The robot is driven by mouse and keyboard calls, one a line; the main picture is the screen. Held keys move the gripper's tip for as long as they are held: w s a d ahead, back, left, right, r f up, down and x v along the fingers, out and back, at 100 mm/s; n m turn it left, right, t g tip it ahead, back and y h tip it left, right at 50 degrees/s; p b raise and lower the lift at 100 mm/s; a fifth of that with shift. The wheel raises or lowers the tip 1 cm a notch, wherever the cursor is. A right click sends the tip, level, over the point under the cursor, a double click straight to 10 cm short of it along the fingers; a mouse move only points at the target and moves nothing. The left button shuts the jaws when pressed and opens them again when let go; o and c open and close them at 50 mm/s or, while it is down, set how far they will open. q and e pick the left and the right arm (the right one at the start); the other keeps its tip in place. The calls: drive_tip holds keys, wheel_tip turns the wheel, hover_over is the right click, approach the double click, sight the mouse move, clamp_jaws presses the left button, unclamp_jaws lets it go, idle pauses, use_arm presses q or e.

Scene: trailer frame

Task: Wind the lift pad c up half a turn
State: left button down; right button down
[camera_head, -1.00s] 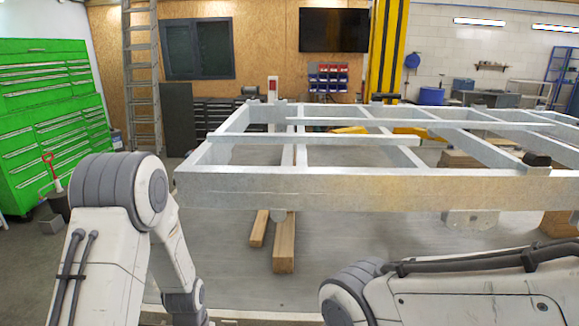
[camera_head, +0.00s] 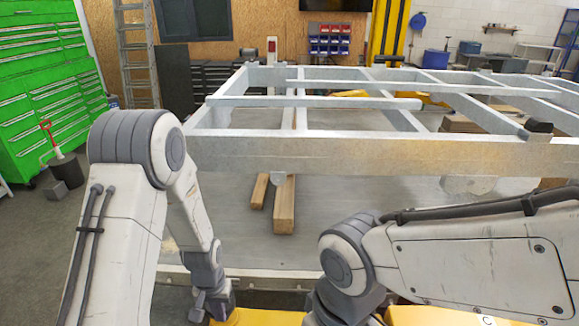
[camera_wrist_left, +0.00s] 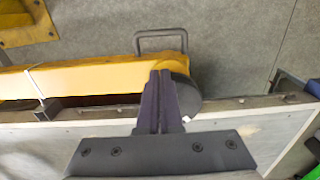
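My left gripper (camera_wrist_left: 160,76) points away from the camera in the left wrist view, its two dark fingers side by side with nothing seen between them. In the head view its wrist is low at centre left, above a yellow part at the bottom edge. In the left wrist view a yellow lift arm (camera_wrist_left: 90,77) ends at a dark round pad (camera_wrist_left: 186,92), partly hidden behind the fingers; I cannot tell whether they touch it. A yellow part marked C (camera_head: 440,317) shows at the bottom edge of the head view, beside my right arm. My right gripper is out of view.
A wire handle (camera_wrist_left: 160,33) stands beside the lift arm. A green tool cabinet (camera_head: 45,90) is at the left. The floor beneath the frame is largely open.

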use_arm(q)
drive_tip(key=shift+w+d, duration=0.3)
idle(0.5)
drive_tip(key=shift+s, duration=0.15)
wheel_tip(320, 180, up, 6)
drive_tip(key=p, duration=0.5)
drive_tip(key=shift+s+d, duration=0.15)
drive_tip(key=shift+s, duration=0.25)
